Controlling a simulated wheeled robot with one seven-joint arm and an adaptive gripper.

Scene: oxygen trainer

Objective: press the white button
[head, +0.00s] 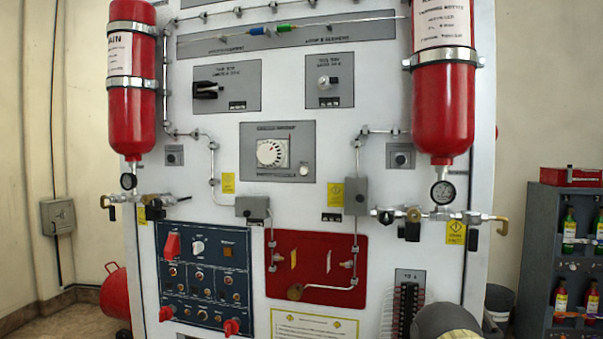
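A small round whitish button (304,170) sits at the lower right of a grey plate (290,130) in the middle of the white panel. A larger white round dial (270,153) is just left of it on the same plate. A white knob (198,247) is on the dark blue control panel (232,280) at the lower left. A pale knob (324,82) is on a grey plate at the upper right. I cannot tell for sure which of these the task means. My gripper's fingers do not show; nothing is seen touching these controls.
Two red cylinders (132,85) (443,105) with gauges and valves flank the panel. Metal pipes cross its front, and a red plate (315,255) is low in the middle. A grey shelf with bottles (545,235) stands right. A dark rounded part, probably my arm, shows at the bottom.

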